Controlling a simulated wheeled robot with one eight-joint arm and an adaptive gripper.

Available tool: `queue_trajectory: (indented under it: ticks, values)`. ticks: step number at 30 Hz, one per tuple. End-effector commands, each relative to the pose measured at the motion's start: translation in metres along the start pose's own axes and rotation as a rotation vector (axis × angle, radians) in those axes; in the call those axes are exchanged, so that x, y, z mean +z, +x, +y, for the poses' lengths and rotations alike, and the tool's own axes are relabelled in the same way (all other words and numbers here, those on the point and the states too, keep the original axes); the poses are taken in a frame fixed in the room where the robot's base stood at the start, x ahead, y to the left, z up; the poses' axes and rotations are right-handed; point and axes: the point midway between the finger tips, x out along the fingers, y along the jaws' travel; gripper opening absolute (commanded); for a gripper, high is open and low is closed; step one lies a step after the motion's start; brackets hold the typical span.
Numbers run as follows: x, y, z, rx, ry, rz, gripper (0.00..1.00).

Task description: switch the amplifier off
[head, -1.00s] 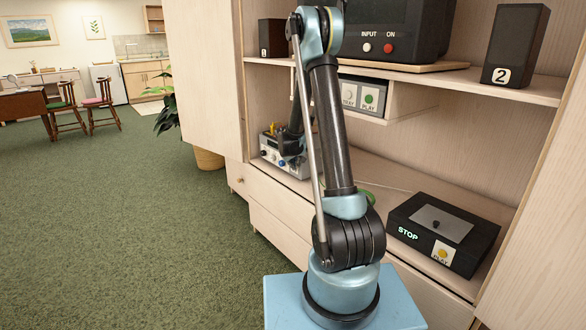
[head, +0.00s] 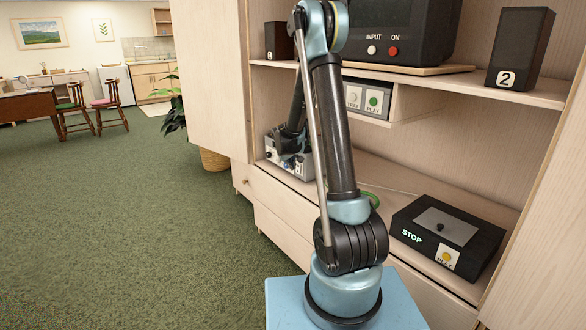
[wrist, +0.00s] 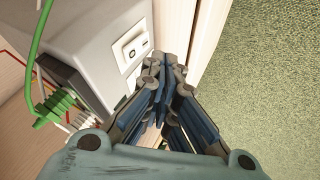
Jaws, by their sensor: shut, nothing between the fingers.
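The amplifier, a light grey box (head: 302,168), sits on the lower shelf at the cabinet's left end, partly hidden behind my arm. The wrist view shows a grey box face (wrist: 85,35) up close, with a white rocker switch (wrist: 131,46) bearing a dark round mark. A second pale fitting (wrist: 135,77) lies just below it, partly hidden by my fingers. My gripper (wrist: 163,68) is shut and empty, its tips just right of and below the rocker; contact cannot be told. In the head view my gripper (head: 290,143) is at the amplifier, small and unclear.
A green cable and plug (wrist: 55,105) are close left of my fingers. A black player (head: 445,235) marked STOP is at right on the same shelf. A grey TRAY/PLAY unit (head: 366,97) hangs above. Speaker 2 (head: 520,47) stands on the upper shelf. Green carpet (head: 120,240) is clear at left.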

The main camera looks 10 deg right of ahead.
Motion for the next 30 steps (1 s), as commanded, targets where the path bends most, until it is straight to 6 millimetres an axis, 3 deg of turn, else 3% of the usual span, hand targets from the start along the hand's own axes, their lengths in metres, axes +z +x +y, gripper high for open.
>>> queue_trajectory:
  ticks: [16,30]
  values:
    - [-0.001,-0.068,0.013,0.0,0.0,-0.001,0.0]
    - [-0.002,-0.084,0.016,0.0,0.001,-0.001,0.0]
